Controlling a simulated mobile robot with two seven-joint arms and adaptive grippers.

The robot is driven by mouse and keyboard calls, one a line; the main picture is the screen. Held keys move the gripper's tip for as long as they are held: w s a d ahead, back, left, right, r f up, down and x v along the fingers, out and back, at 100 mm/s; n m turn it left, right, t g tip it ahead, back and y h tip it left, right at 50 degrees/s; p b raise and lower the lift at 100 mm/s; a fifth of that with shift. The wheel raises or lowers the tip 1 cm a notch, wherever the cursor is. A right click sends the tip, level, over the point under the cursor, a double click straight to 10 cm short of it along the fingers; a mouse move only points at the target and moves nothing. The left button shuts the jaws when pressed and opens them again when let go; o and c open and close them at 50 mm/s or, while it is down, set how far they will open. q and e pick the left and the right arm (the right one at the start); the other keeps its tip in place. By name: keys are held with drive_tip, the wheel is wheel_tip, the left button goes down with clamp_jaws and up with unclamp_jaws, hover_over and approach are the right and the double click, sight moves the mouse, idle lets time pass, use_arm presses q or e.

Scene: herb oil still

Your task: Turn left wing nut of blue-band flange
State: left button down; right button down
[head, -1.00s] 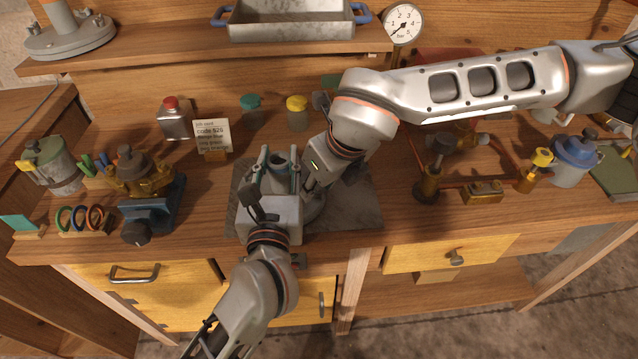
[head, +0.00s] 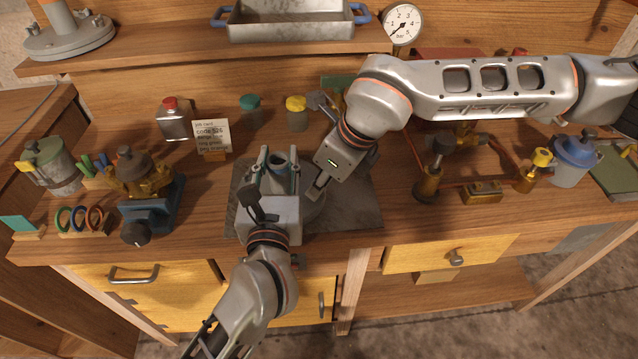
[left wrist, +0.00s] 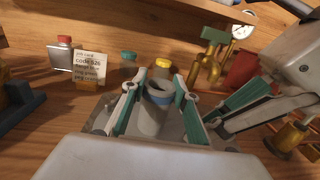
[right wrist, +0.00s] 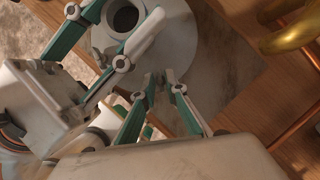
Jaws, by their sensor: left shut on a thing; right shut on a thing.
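The grey blue-band flange stands on a dark plate (head: 362,205); its pipe neck (left wrist: 152,118) and blue band (left wrist: 161,98) show in the left wrist view. My left gripper (head: 277,158) is shut on the neck, one finger on each side. My right gripper (head: 312,196) reaches down to the flange's round base (head: 317,208) from the right. In the right wrist view the base (right wrist: 200,45) lies beyond the right fingertips (right wrist: 167,76), which are close together at its rim. They are shut on a small part, apparently a wing nut, mostly hidden between them.
A job card (head: 211,135), red-capped bottle (head: 174,118) and teal- and yellow-capped jars stand behind. A blue vise (head: 150,205) is at left, copper piping with brass fittings (head: 428,185) at right. My two hands are very close together.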

drive_tip(key=shift+w+n+g+y, duration=0.1)
drive_tip(key=shift+n+g+y, duration=0.4)
drive_tip(key=shift+n, duration=1.3)
drive_tip(key=c, duration=2.1)
unclamp_jaws()
drive_tip(key=v, duration=1.2)
drive_tip(key=shift+w+a+r, duration=0.1)
